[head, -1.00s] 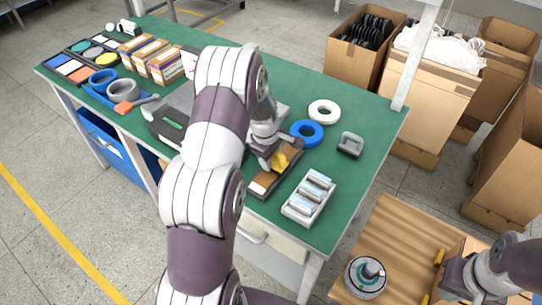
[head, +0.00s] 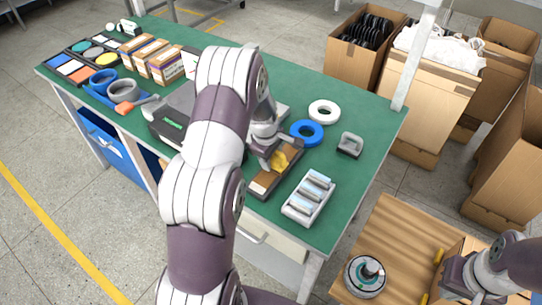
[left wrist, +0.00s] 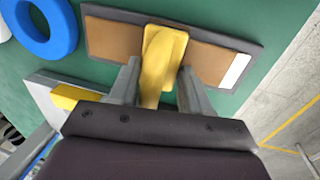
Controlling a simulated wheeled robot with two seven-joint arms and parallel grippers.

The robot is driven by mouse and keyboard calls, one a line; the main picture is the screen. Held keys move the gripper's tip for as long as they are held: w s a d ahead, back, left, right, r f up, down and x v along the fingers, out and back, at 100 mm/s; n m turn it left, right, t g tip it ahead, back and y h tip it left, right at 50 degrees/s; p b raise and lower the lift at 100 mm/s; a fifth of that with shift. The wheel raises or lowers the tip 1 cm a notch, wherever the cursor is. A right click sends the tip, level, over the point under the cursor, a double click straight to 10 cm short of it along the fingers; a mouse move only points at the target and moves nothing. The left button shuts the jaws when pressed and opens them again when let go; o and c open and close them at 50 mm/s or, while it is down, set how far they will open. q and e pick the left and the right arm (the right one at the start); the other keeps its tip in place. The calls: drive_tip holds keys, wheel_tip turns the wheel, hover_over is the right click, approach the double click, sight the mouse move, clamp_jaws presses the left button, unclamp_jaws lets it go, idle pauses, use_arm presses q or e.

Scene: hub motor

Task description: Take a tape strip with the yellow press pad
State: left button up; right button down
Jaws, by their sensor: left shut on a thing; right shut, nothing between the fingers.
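The yellow press pad (head: 281,160) is held by my left gripper (head: 268,160) over a dark-framed tray (head: 262,184) with a brown surface. In the left wrist view, the pad (left wrist: 163,48) stands between the two fingers of my left gripper (left wrist: 158,80), its flat head over the middle of the brown tray (left wrist: 112,37). A white strip (left wrist: 236,70) lies at the tray's right end, apart from the pad. I cannot tell whether the pad touches the tray. My right gripper (head: 444,288) is shut and empty at the lower right, away from the green table.
A blue ring (head: 307,133), a white ring (head: 324,111) and a grey block-like holder (head: 350,145) are beyond the tray. A white rack (head: 309,198) stands to its right. A round motor part (head: 366,276) sits on the wooden surface (head: 400,235). Cardboard boxes (head: 433,85) stand behind.

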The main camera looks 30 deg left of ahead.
use_arm(q)
wheel_tip(320, 180, up, 7)
drive_tip(key=p, duration=0.6)
idle(0.5)
